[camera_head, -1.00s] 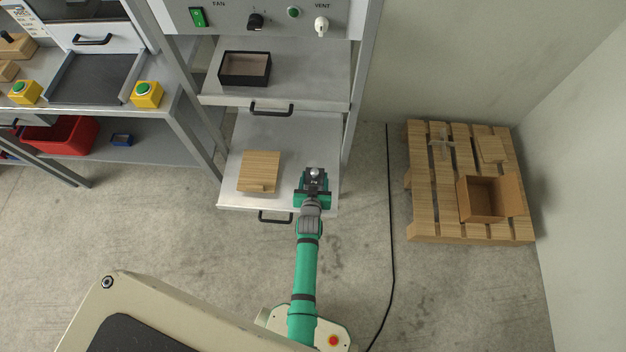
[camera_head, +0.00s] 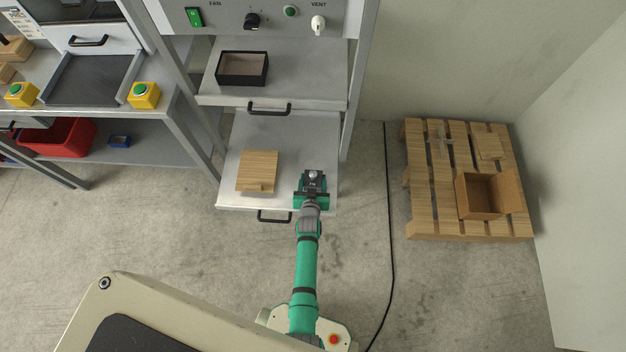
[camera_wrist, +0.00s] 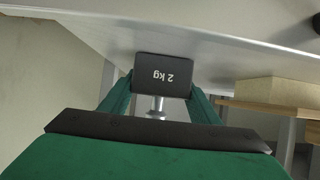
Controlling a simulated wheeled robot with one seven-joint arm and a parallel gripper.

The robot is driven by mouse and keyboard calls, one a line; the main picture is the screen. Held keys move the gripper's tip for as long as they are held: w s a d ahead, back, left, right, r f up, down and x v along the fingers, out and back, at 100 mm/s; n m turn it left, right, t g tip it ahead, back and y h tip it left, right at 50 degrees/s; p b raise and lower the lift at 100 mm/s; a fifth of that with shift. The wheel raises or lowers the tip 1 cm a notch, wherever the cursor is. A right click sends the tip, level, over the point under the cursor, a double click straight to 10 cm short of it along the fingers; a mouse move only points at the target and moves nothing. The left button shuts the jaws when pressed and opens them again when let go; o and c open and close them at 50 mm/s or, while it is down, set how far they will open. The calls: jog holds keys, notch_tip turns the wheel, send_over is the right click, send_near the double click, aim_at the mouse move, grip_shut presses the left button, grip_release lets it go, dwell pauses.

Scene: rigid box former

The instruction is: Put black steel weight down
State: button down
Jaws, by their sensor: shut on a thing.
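The black steel weight (camera_head: 313,182) is at the right front of the lower pull-out shelf (camera_head: 300,135). In the wrist view the weight (camera_wrist: 163,68) shows a "2 kg" face, upside down in the picture, with a silver knob. My gripper (camera_head: 313,186) is shut on the weight; its green fingers flank it in the wrist view (camera_wrist: 161,85). Whether the weight's base touches the shelf is hard to tell. A wooden board (camera_head: 257,168) lies on the same shelf, left of the weight and apart from it.
The shelf's front edge carries a black handle (camera_head: 274,217). An open black box (camera_head: 242,68) stands on the shelf above. A pallet (camera_head: 425,205) with an open cardboard box (camera_head: 480,197) stands at right. A black cable (camera_head: 391,230) runs along the floor between.

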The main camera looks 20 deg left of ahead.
jog(key=c, duration=0.6)
grip_release()
jog(key=shift+w, duration=0.1)
jog(key=shift+c, duration=0.2)
jog(key=v, duration=1.2)
jog(key=shift+s+d+r, duration=0.15)
jog(key=shift+s, duration=0.2)
jog(key=s+d+r+m+t+h, duration=0.1)
jog(key=s+d+r, duration=0.3)
jog(key=s+r, duration=0.4)
jog(key=s+d+r+m+t+h, duration=0.1)
jog(key=s+d+r, duration=0.4)
jog(key=s+r, duration=0.3)
jog(key=s+d+r+m+t+h, duration=0.1)
jog(key=s+d+r, duration=0.3)
jog(key=s+r, duration=0.4)
notch_tip(320, 180, up, 6)
jog(key=shift+s+d+f+t, duration=0.1)
jog(key=shift+s+d+t, duration=0.2)
jog(key=shift+s+d, duration=0.05)
